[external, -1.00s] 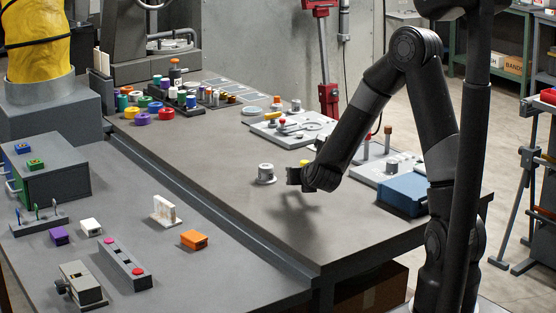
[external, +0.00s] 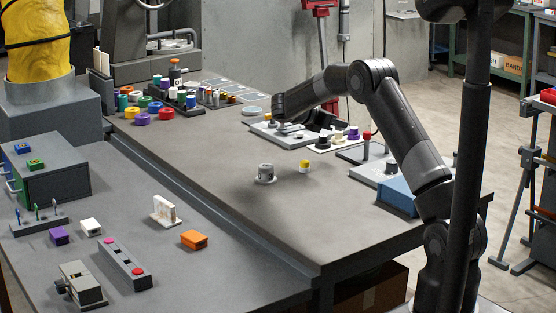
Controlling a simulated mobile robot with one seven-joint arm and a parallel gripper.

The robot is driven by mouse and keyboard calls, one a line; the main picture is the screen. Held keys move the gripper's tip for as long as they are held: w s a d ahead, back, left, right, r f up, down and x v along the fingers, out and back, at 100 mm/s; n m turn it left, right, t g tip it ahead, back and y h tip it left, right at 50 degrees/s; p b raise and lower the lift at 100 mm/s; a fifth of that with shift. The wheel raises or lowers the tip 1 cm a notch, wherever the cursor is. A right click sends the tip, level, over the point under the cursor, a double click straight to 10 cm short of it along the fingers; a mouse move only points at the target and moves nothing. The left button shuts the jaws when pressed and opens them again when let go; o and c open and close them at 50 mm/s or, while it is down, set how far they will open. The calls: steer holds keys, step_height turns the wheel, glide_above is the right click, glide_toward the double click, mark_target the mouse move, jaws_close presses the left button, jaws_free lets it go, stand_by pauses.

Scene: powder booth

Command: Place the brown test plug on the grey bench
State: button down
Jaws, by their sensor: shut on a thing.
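My gripper (external: 279,107) is at the far side of the grey bench (external: 235,195), just above or at a pale fixture plate (external: 262,129). I see it from behind and the side; its fingertips are dark and small. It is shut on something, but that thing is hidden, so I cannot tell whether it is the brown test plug. I cannot make out a brown plug elsewhere; my arm covers part of the right-hand fixtures. The bench top is dark grey and mostly bare in the middle.
Coloured spools (external: 163,115) crowd the back left. A blue box (external: 398,196) is at the right. Bare bench lies in front of the cylinder.

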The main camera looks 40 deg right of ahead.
mark_target(332, 161)
steer(key=shift+m+g, duration=0.7)
steer(key=shift+g, duration=0.1)
steer(key=f, duration=0.9)
steer(key=shift+w+a+f, duration=0.1)
steer(key=shift+w+f, duration=0.1)
steer(key=shift+w, duration=0.2)
steer(key=shift+f, duration=0.1)
steer(key=c, duration=1.2)
jaws_free()
